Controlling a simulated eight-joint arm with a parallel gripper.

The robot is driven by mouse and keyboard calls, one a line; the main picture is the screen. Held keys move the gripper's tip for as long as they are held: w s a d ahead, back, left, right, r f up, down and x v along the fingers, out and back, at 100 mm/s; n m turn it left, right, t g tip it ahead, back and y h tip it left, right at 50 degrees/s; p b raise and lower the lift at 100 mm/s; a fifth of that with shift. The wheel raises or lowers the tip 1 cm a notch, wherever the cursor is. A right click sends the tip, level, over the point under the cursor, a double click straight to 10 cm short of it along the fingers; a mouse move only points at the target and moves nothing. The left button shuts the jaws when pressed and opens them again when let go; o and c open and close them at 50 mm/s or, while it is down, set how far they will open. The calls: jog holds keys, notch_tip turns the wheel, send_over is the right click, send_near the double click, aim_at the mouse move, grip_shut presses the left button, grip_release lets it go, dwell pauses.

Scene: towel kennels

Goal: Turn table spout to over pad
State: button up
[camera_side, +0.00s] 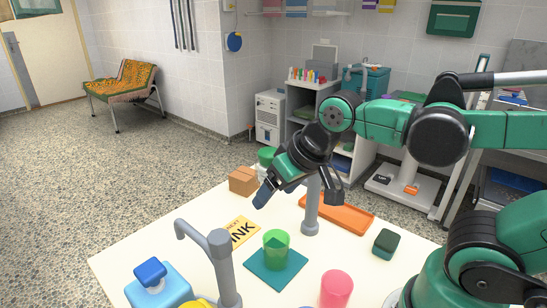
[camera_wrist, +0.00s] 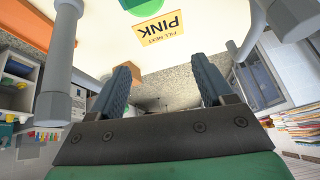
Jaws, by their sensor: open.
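The grey table spout (camera_side: 219,256) stands at the near left of the table. Its arm reaches left, away from the pad, with the tip bent down. It also shows in the wrist view (camera_wrist: 293,15) at the upper right. The teal pad (camera_side: 264,275) lies flat to the right of the spout's post, with a green cup (camera_side: 275,248) on it. My gripper (camera_side: 297,194) is open and empty, above the table behind the pad and apart from the spout. In the wrist view its two fingers (camera_wrist: 164,80) stand wide apart with nothing between them.
A second grey post (camera_side: 312,208) stands close to my gripper, its top hidden.

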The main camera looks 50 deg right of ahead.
aim_at(219, 236)
jog(key=a+r+m+g, duration=0.1)
jog(key=a+m+g, duration=0.1)
jog(key=a, duration=0.1)
jog(key=a+r+m+g, duration=0.1)
jog(key=a+r+m, duration=0.1)
jog(key=a, duration=0.2)
jog(key=a+r+m+g, duration=0.1)
jog(key=a+m+g, duration=0.1)
jog(key=a, duration=0.1)
jog(key=shift+w+a+r+m+g, duration=0.15)
jog(key=shift+w+a+m+g, duration=0.15)
jog(key=shift+a+m, duration=0.1)
jog(key=shift+s+a+m, duration=0.15)
jog(key=shift+a+m, duration=0.15)
jog(key=shift+a, duration=0.15)
jog(key=shift+f, duration=2.7)
grip_shut()
